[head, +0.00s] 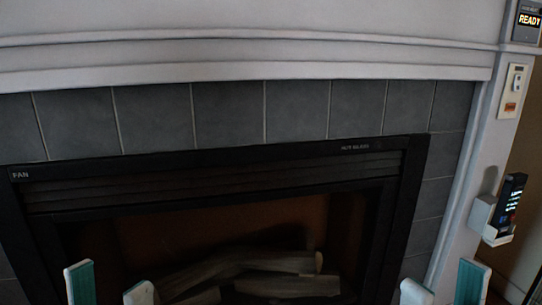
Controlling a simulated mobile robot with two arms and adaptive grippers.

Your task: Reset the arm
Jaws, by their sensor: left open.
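My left gripper (110,288) shows at the bottom left of the head view. Its two white fingertips stand apart, one with a teal face, and nothing is seen between them. My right gripper (443,288) shows at the bottom right. Its fingertips also stand apart, with no object visible between them. Both arms are below the picture's edge and hidden.
A fireplace (228,168) with a black frame and logs (240,270) fills the view ahead. Grey tiles (235,115) and a white mantel (250,65) surround it. A handset in a white holder (482,215) hangs on the right, below a wall switch (514,85).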

